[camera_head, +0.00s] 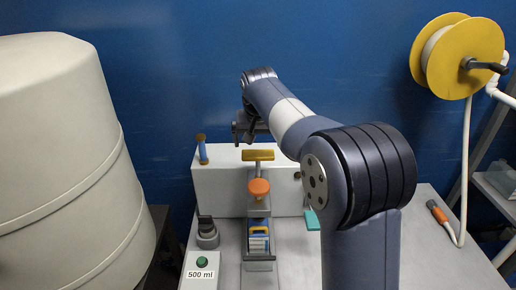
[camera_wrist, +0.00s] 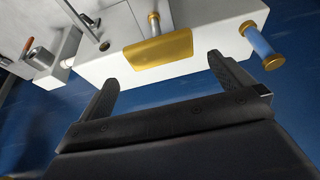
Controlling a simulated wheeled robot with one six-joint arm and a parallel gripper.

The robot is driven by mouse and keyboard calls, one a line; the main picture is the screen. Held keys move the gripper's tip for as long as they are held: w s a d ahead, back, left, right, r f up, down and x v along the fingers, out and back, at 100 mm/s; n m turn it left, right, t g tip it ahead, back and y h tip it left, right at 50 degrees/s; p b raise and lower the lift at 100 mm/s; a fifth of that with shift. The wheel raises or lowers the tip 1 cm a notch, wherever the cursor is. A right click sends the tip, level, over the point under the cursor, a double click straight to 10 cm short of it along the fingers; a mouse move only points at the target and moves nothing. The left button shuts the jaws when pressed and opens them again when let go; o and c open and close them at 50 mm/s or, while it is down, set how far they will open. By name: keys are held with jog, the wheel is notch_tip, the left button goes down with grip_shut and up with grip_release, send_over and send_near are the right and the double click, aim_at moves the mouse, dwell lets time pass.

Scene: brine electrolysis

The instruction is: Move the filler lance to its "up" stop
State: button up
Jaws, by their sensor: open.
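A gold crossbar handle (camera_head: 258,155), apparently the filler lance's, stands at the top of a white box (camera_head: 225,190). In the wrist view the gold handle (camera_wrist: 160,49) sits on a metal rod (camera_wrist: 153,22) at the box's edge. An orange knob (camera_head: 259,187) is below it in the head view. My gripper (camera_head: 243,130) is above and behind the box, partly hidden by the arm. In the wrist view my gripper (camera_wrist: 163,72) is open and empty, its two fingers apart, with the gold handle just beyond and between the fingertips.
A blue post with gold ends (camera_head: 202,149) stands left of the handle; it also shows in the wrist view (camera_wrist: 260,43). A green button (camera_head: 202,262) marked 500 ml is at front left. A large white tank (camera_head: 60,150) is left; a yellow hose reel (camera_head: 455,58) is right.

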aim_at(258, 155)
jog(key=v, duration=0.6)
jog(key=x, duration=1.2)
jog(key=shift+s+f+b, duration=0.2)
jog(key=shift+f+b, duration=0.15)
jog(key=shift+f, duration=0.05)
jog(key=shift+f+b, duration=0.4)
jog(key=shift+f, duration=0.05)
jog(key=shift+r, duration=0.1)
